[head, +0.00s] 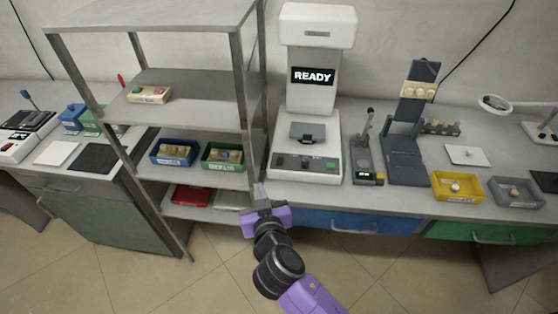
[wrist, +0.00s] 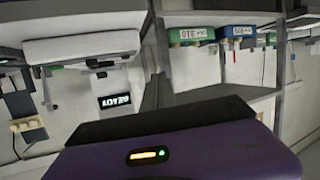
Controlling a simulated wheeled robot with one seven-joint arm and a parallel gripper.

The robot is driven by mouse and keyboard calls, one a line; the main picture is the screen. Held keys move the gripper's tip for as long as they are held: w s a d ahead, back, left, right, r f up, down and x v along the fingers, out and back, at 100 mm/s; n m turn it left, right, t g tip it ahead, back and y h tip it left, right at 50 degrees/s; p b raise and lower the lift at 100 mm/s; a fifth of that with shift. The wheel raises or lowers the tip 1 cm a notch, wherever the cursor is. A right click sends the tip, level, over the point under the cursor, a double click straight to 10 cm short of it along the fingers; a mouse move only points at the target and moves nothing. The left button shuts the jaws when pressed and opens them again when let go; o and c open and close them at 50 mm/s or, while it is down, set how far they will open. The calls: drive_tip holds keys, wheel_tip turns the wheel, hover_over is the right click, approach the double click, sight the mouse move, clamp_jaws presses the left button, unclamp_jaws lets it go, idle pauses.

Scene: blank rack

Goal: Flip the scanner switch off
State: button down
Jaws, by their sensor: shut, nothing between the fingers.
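The scanner (head: 320,100) is a tall white machine on the bench in the head view, with a lit screen (head: 313,75) reading READY. Its base carries a dark front panel (head: 305,164) with small controls and a green mark at the right; which one is the switch, and its position, is too small to tell. My gripper (head: 261,192) is shut and empty, in front of the bench edge, below and left of the panel and apart from it. In the wrist view, the scanner's screen (wrist: 115,100) shows upper left, above the purple gripper housing (wrist: 180,145); the fingertips are not clear.
A grey metal shelf rack (head: 190,125) stands close on the left, holding a blue bin (head: 158,161) and a green bin (head: 210,167). A yellow tray (head: 440,194) lies farther right. Floor in front is clear.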

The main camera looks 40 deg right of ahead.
drive_tip(key=d+r+m+g+h, duration=0.2)
drive_tip(key=d+m+h, duration=0.2)
drive_tip(key=d, duration=0.2)
drive_tip(key=shift+w+d+r+m+g, duration=0.25)
drive_tip(key=shift+w+m+g, duration=0.05)
drive_tip(key=shift+w+g, duration=0.1)
drive_tip(key=p, duration=0.3)
hover_over(280, 164)
wheel_tip(280, 164, down, 2)
drive_tip(key=shift+w+d+f, duration=0.1)
drive_tip(key=shift+d, duration=0.05)
drive_tip(key=f, duration=0.2)
drive_tip(key=shift+a+f, duration=0.25)
drive_tip(key=shift+f, duration=0.85)
